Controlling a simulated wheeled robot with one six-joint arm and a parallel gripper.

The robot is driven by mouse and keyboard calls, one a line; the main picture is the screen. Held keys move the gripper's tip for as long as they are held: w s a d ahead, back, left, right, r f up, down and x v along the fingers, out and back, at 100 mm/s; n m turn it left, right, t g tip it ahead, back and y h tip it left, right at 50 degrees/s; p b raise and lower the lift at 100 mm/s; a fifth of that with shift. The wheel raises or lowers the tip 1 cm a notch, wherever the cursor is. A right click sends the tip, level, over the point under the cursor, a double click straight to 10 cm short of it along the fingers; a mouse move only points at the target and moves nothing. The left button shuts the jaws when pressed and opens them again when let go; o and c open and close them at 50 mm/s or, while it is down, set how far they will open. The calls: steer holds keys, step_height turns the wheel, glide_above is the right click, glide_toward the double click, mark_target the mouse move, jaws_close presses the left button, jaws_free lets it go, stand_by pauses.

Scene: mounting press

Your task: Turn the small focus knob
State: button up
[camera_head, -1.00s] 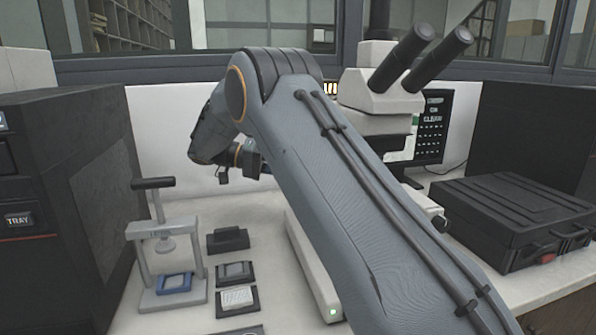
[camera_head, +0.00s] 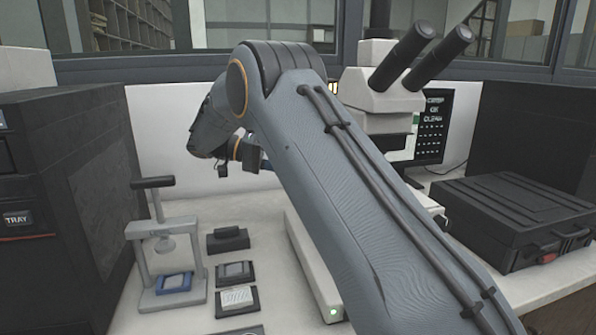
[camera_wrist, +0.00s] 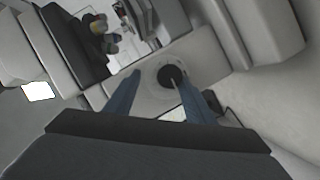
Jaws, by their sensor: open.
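The microscope (camera_head: 384,95) stands at the back, its lower body largely hidden behind my arm. In the wrist view a small dark round knob (camera_wrist: 170,75), which looks like the small focus knob, sits in the middle of a larger pale disc (camera_wrist: 153,84) on the light microscope body. My gripper (camera_wrist: 157,77) is open, its two blue fingers pointing toward the disc. The dark knob lies between the fingertips, closer to the right one. I cannot tell whether that finger touches it. In the head view the fingers are mostly hidden behind my arm.
A small press (camera_head: 168,245) with a blue piece and several small dark trays (camera_head: 237,299) stand at the front left. A black case (camera_head: 510,215) lies at the right. A monitor (camera_head: 434,125) stands behind the microscope. A dark cabinet (camera_head: 60,190) bounds the left side.

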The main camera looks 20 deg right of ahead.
step_height(320, 180, up, 8)
steer(key=p, duration=0.8)
steer(key=shift+r+p, duration=0.15)
steer(key=shift+p, duration=0.15)
